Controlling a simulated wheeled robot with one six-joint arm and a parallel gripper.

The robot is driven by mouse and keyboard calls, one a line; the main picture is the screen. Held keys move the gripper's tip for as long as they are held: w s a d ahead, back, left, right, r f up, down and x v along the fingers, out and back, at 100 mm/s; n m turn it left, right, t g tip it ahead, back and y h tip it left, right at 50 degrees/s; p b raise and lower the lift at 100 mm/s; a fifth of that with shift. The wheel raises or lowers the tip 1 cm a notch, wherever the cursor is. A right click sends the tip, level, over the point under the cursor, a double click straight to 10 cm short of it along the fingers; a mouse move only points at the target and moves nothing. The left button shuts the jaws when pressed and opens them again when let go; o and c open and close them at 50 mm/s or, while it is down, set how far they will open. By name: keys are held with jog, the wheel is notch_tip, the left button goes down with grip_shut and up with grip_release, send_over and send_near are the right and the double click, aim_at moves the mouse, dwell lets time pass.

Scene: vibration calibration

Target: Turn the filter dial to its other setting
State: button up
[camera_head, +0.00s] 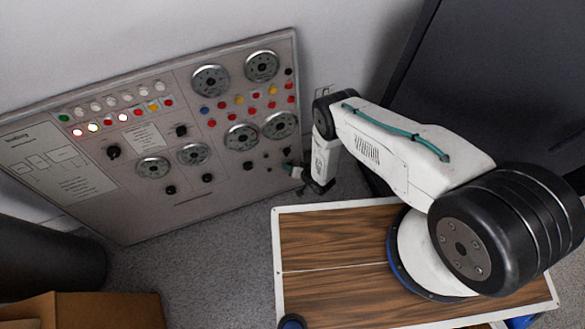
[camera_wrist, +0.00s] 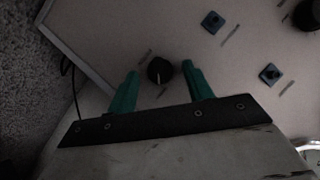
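A small round black dial (camera_wrist: 160,71) with a light pointer line shows in the wrist view, near the panel's corner. It lies between the two green fingers of my gripper (camera_wrist: 159,69). The fingers are open, with a gap visible on each side of the dial. The printed label beside it is too small to read, so I cannot confirm it is the filter dial.
Two blue square-based switches (camera_wrist: 212,22) and (camera_wrist: 270,74) sit to the right of the dial. The panel carries several gauges (camera_head: 241,137), lamps and black knobs (camera_head: 113,152). A cardboard box (camera_head: 85,310) stands at lower left. A wood-topped surface (camera_head: 330,240) lies below my arm.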

jog(key=v, duration=0.7)
jog(key=shift+s+d+r, duration=0.2)
jog(key=shift+s, duration=0.1)
dwell(0.4)
